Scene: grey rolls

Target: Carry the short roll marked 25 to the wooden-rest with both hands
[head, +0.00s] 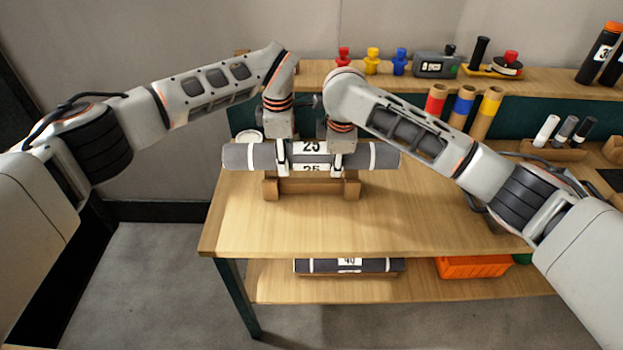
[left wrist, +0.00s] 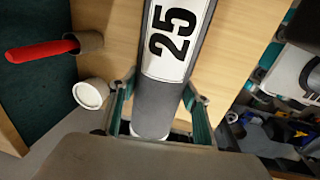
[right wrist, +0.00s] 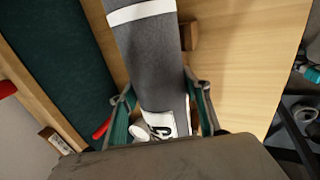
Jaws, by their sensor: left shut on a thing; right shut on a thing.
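The grey roll marked 25 (head: 372,156) lies level across the picture in the head view, with white bands and a white label. The wooden-rest (head: 310,187) stands on the table directly under it; I cannot tell whether roll and rest touch. My left gripper (head: 282,157) is shut on the roll left of the label. My right gripper (head: 338,160) is shut on it right of the label. The roll also runs between the fingers in the left wrist view (left wrist: 155,105) and the right wrist view (right wrist: 155,70).
A white round container (head: 249,135) stands behind the roll's left end. Red, blue and yellow-banded cardboard tubes (head: 462,105) stand behind at the right. Another roll, marked 40 (head: 380,266), and an orange bin (head: 474,267) sit on the lower shelf. The table front (head: 340,230) is clear.

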